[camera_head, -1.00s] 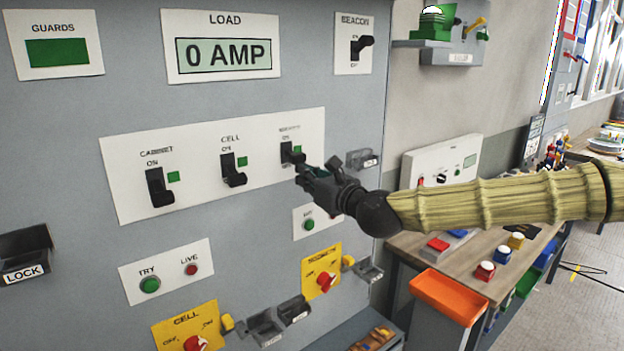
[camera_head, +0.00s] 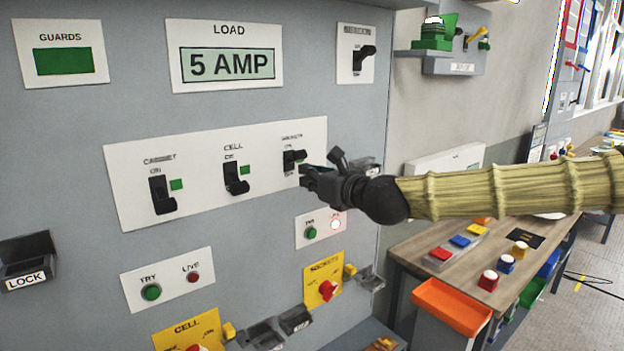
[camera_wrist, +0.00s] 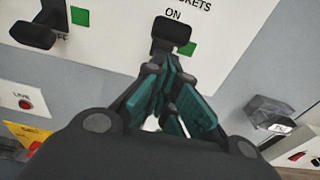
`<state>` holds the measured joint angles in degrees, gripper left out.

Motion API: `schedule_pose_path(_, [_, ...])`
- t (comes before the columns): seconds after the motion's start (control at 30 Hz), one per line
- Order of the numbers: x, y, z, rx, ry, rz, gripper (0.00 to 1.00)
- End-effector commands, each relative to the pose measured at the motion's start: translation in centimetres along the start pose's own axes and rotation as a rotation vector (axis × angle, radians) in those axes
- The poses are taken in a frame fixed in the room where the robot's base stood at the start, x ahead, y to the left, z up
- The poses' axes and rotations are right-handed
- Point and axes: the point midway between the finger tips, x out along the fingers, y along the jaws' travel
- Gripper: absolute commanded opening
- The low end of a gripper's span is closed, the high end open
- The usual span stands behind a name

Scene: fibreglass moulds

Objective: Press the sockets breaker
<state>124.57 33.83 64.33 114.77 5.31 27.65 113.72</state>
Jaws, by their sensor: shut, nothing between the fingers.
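The sockets breaker (camera_head: 292,160) is the rightmost of three black levers on the white panel, with a small green square beside it. Its lever now sticks out at the upper end of its slot, at the ON side. In the wrist view the black lever knob (camera_wrist: 172,32) stands just beneath the word ON. My gripper (camera_head: 306,175) is shut and empty, with its fingertips just below and right of the lever. In the wrist view the fingertips (camera_wrist: 162,62) come close under the knob; I cannot tell whether they touch.
The cell breaker (camera_head: 235,179) and cabinet breaker (camera_head: 161,195) have their knobs low. The load display (camera_head: 227,65) reads 5 AMP. A yellow sockets switch plate (camera_head: 323,280) and small holders jut out lower down.

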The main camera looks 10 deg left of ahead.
Motion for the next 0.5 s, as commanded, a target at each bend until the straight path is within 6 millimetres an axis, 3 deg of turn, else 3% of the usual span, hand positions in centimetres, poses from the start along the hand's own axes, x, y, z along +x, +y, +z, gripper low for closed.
schedule_pose_path(0.5, [-1.1, 0.1, -4.2, 0.001, 0.000, 0.007, 0.00])
